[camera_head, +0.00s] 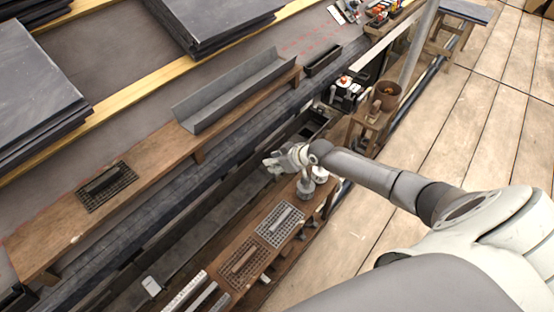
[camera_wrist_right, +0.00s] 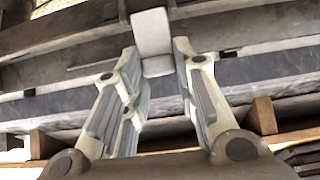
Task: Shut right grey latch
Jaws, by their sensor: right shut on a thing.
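A light grey flat latch (camera_wrist_right: 152,32) stands between the fingertips of my right gripper (camera_wrist_right: 160,62) in the right wrist view. The two fingers are closed in on its lower part from both sides. In the head view my right gripper (camera_head: 272,163) reaches from the right over the dark long trough beside the wooden bench. The latch is too small and covered to make out there. A similar pale grey piece (camera_head: 152,286) sits on the trough at lower left in the head view. My left gripper is not in view.
A wooden bench (camera_head: 215,258) with grid mats and handled tools lies just below my right gripper. White-topped containers (camera_head: 306,186) stand close under its wrist. A grey metal channel (camera_head: 235,92) lies on a plank beyond. Slate stacks (camera_head: 35,85) lie on the roof at left.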

